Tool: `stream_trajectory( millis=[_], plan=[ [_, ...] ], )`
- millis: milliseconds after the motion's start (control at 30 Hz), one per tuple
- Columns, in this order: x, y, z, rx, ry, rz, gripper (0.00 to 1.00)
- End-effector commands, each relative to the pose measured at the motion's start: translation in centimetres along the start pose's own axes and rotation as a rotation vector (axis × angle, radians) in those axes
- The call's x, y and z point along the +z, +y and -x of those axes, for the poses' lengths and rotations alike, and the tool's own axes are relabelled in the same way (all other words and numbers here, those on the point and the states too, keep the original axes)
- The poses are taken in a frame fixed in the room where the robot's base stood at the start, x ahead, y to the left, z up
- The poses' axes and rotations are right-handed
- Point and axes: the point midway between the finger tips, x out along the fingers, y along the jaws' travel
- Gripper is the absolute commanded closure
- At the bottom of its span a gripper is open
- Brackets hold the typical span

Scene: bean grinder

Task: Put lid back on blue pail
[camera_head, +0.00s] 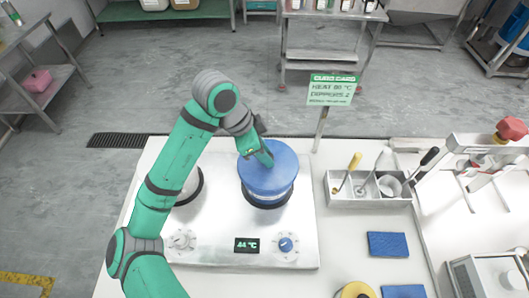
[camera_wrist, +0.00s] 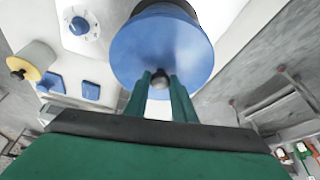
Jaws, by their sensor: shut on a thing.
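The blue lid (camera_head: 270,172) is over the blue pail (camera_head: 268,198), which stands on the right hot plate of the white warmer. The lid looks level and in line with the pail; whether it is fully seated I cannot tell. My gripper (camera_head: 264,154) reaches the lid from above. In the wrist view the lid (camera_wrist: 175,45) fills the top middle, with its dark knob (camera_wrist: 158,80) between my fingers (camera_wrist: 161,84). My gripper is shut on this knob. The pail's body is mostly hidden below the lid.
The warmer (camera_head: 215,235) has two dials and a 44 °C display. A green sign (camera_head: 333,88) stands behind it. A grey tool tray (camera_head: 370,188) is to the right. Blue pads (camera_head: 387,244) and a yellow-lidded container (camera_head: 355,290) are at front right.

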Motion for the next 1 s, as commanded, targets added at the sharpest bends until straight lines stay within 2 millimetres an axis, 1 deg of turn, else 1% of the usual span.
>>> stream_trajectory(
  millis=[167, 200, 267, 300, 500, 567, 600, 867, 1000],
  plan=[
    [0.01, -0.02, 0.03, -0.001, 0.000, 0.000, 1.00],
    [0.01, -0.02, 0.03, -0.001, 0.000, 0.000, 0.74],
    [0.01, -0.02, 0.03, -0.001, 0.000, 0.000, 0.60],
    [0.01, -0.02, 0.03, -0.001, 0.000, 0.000, 0.55],
    [0.01, -0.02, 0.03, -0.001, 0.000, 0.000, 0.55],
    [0.01, -0.02, 0.03, -0.001, -0.001, 0.000, 0.40],
    [0.01, -0.02, 0.03, -0.001, 0.000, 0.000, 0.36],
    [-0.01, -0.02, 0.04, -0.001, 0.000, 0.000, 0.36],
    [-0.17, -0.06, 0.45, -0.002, 0.000, -0.001, 0.36]
  ],
)
